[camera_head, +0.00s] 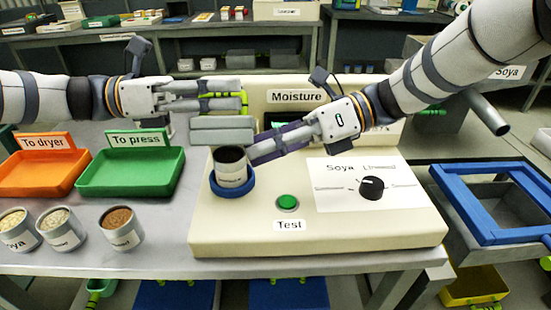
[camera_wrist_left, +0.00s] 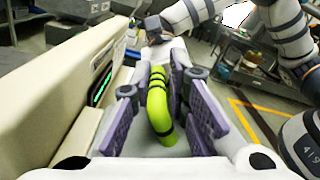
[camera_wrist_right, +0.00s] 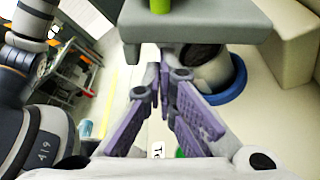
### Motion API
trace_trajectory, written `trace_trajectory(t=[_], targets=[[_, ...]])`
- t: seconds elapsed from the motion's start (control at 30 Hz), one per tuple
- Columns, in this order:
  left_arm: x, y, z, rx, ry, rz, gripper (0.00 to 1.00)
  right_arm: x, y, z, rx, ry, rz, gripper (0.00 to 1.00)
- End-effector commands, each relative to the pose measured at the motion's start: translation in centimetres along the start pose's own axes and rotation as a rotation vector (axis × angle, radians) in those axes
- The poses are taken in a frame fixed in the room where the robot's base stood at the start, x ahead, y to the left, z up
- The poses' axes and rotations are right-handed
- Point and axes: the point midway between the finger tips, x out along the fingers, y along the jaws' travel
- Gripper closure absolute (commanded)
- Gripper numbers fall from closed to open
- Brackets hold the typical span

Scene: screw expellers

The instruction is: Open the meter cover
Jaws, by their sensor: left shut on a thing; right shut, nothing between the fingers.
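The meter (camera_head: 330,235) is a cream box on the table with a "Moisture" label. Its grey cover (camera_head: 222,133) sits behind and above the sample cup (camera_head: 231,168), whose open mouth shows. The cup stands in a blue ring (camera_head: 236,190). My left gripper (camera_head: 240,100) is shut on the cover's green handle (camera_wrist_left: 158,100), which lies between its purple pads. In the right wrist view the cover (camera_wrist_right: 200,22) shows as a grey slab near the cup. My right gripper (camera_head: 254,152) is shut and empty, its tips beside the cup and close to the cover.
A green Test button (camera_head: 287,202) and a black Soya dial (camera_head: 371,188) are on the meter's front. Green (camera_head: 130,186) and orange (camera_head: 38,190) trays and several sample cups (camera_head: 121,229) stand to the left. A blue-framed opening (camera_head: 490,236) is at the right.

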Motion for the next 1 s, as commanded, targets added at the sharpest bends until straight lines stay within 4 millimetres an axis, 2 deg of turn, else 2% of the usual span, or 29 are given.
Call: trace_trajectory(t=[0.13,0.43,0.6,0.8,0.83,0.87,0.9,1.0], targets=[[-0.1,0.5,-0.3,0.002,0.004,0.014,1.00,-0.3,-0.1,0.7,0.002,-0.001,0.002,1.00],[-0.1,0.5,-0.3,0.002,0.004,0.014,1.00,-0.3,-0.1,0.8,0.002,-0.001,0.002,1.00],[-0.1,0.4,-0.3,0.002,0.005,0.013,1.00,-0.8,0.1,2.1,-0.001,-0.003,0.000,1.00],[0.0,0.3,-0.6,0.001,0.011,0.009,1.00,-0.9,0.1,2.4,-0.006,-0.010,-0.003,1.00],[0.0,0.3,-0.6,0.000,0.012,0.009,0.79,-1.0,0.1,2.5,-0.007,-0.010,-0.004,1.00],[0.0,0.3,-0.6,-0.001,0.012,0.008,0.72,-1.0,0.1,2.5,-0.008,-0.010,-0.004,1.00],[0.0,0.2,-0.6,-0.001,0.012,0.007,0.69,-1.0,0.1,2.5,-0.008,-0.011,-0.004,1.00],[0.0,0.2,-0.7,-0.003,0.012,0.004,0.69,-1.0,0.1,2.6,-0.009,-0.011,-0.005,1.00]])
